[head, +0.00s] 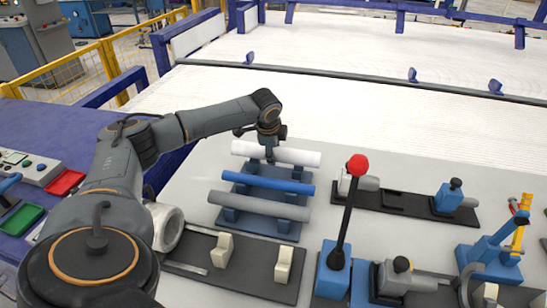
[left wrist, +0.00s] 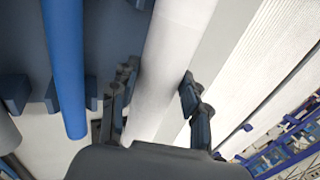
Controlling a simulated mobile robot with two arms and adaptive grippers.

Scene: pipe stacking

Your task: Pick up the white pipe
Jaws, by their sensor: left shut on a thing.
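The white pipe (head: 300,156) lies across the back of a blue rack (head: 238,187), parallel to the other pipes. I cannot tell whether it rests on its supports or is slightly above them. My left gripper (head: 270,155) comes down from above at about the pipe's middle and is shut on it. In the left wrist view, the gripper's fingers (left wrist: 157,95) stand on both sides of the white pipe (left wrist: 172,60). My right gripper is not in view.
A blue pipe (head: 268,181) and a grey pipe (head: 262,206) lie in front on the same rack. A red-topped lever (head: 347,205) and fixtures stand to the right. Red (head: 66,182) and green (head: 22,220) trays are at left. Grey table surface behind is clear.

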